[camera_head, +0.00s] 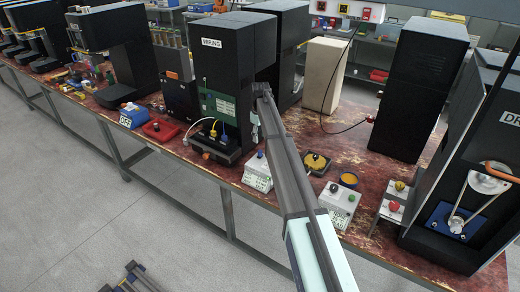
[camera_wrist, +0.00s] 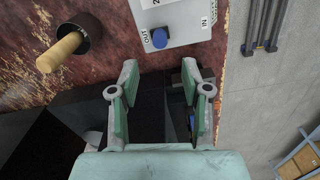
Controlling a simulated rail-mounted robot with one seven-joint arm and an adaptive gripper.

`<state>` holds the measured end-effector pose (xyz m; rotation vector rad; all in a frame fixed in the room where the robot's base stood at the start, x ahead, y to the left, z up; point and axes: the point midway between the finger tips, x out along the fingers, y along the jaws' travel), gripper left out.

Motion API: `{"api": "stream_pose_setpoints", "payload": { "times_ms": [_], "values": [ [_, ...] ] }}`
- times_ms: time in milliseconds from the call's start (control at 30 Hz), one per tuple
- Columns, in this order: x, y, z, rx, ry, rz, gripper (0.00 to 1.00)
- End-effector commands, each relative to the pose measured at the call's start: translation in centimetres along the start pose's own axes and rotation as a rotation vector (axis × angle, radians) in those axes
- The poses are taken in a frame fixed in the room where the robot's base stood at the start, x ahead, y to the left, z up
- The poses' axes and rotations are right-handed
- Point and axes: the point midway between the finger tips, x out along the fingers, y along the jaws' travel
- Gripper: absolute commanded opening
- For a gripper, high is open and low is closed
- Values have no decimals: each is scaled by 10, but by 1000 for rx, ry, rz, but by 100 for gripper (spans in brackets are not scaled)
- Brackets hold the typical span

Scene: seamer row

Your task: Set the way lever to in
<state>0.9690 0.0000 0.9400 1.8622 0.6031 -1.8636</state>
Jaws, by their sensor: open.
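A light grey control box (camera_wrist: 185,22) lies at the top of the wrist view, with OUT marked on its left part and IN on its right. Its blue knob or lever tip (camera_wrist: 159,38) sits toward the OUT side. My gripper (camera_wrist: 160,80) is open, with nothing between its fingers, just below the box in the picture and apart from the blue knob. In the head view a white box (camera_head: 257,174) with a blue top part (camera_head: 260,154) stands at the bench's front edge; I cannot tell if it is the same one.
A wooden handle (camera_wrist: 60,52) on a dark round base stands left of the box. The black WIRING machine (camera_head: 222,65) stands close to my arm. A grey box (camera_head: 338,200) and a yellow-topped item (camera_head: 316,162) are to the right. The bench edge (camera_wrist: 225,90) borders open floor.

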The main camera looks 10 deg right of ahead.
Motion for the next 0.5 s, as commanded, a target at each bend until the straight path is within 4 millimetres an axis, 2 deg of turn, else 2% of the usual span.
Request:
{"api": "stream_pose_setpoints", "payload": {
  "times_ms": [300, 500],
  "values": [
    [58, 0, 0, 0, -1, -1, 48],
    [80, 0, 0, 0, 0, 0, 48]
  ]
}}
